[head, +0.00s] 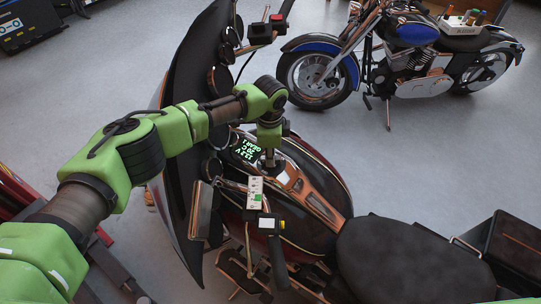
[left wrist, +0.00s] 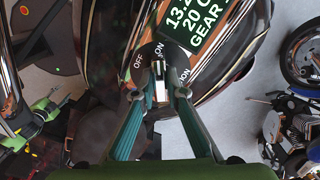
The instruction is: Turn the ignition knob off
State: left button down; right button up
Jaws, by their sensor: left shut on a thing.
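The ignition knob (left wrist: 159,82) is on the dark motorcycle's dash, between the fingertips of my left gripper (left wrist: 158,92). The two teal fingers converge on it and are shut on it. Its pale pointer face is directed up toward the ON label (left wrist: 160,50). The OFF label (left wrist: 138,61) is to the left of that. In the head view my left gripper (head: 269,158) reaches down to the dash beside the green-lettered display (head: 245,151), and the knob is hidden there. My right gripper is not seen.
The dark motorcycle's fairing (head: 190,90) rises to the left of the dash. Its handlebar grips (head: 277,250) and black seat (head: 405,260) are near my arm. A blue motorcycle (head: 412,50) stands at the back right. Grey floor between them is clear.

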pick_arm(q)
jog(key=n+p, duration=0.1)
jog(key=n, duration=0.4)
jog(key=shift+d+r, duration=0.1)
jog(key=n+p, duration=0.2)
jog(key=n, duration=0.4)
jog(key=shift+w+g, duration=0.1)
jog(key=shift+g, duration=0.2)
jog(key=shift+n, duration=0.3)
jog(key=c, duration=2)
grip_release()
jog(key=shift+c, duration=0.2)
notch_tip(320, 180, up, 12)
jog(key=shift+s+a, duration=0.25)
